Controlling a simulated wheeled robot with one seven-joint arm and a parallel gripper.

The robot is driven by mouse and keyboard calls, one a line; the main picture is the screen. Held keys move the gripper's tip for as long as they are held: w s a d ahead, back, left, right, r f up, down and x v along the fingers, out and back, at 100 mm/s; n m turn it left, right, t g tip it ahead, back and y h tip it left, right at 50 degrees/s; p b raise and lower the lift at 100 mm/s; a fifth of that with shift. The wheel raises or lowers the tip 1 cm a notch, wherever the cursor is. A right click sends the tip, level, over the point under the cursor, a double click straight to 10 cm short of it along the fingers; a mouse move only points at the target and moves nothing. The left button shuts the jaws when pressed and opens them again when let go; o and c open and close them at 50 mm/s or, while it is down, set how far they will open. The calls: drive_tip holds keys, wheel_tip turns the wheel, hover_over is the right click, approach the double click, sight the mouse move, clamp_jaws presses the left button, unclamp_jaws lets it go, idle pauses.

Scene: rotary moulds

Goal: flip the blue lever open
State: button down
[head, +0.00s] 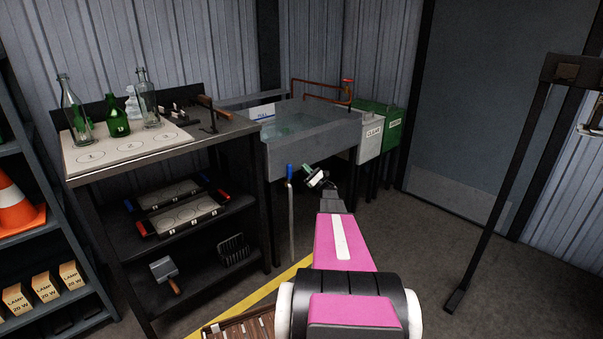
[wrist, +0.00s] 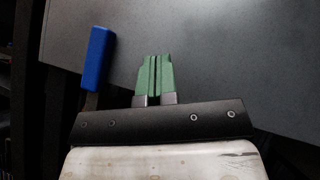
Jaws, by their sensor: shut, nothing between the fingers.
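The blue lever (head: 289,172) stands upright at the top of a thin grey pipe (head: 291,225), in front of the sink's near left corner in the head view. In the wrist view the blue lever (wrist: 97,58) is upright with a slight tilt, to the left of my fingers. My gripper (head: 312,172) is just right of the lever in the head view. In the wrist view my gripper (wrist: 154,75) shows its green fingers shut together with nothing between them. A gap shows between the fingers and the lever. The lever's lower end is partly hidden behind my gripper's body.
A grey sink (head: 310,155) with water stands behind the lever. A dark workbench (head: 230,128) with bottles is to the left. White (head: 369,140) and green (head: 396,127) bins stand right of the sink. Open floor (head: 400,230) lies to the right.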

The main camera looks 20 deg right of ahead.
drive_tip(key=s+d, duration=0.4)
drive_tip(key=d, duration=0.3)
drive_tip(key=shift+d, duration=0.35)
drive_tip(key=shift+f, duration=0.1)
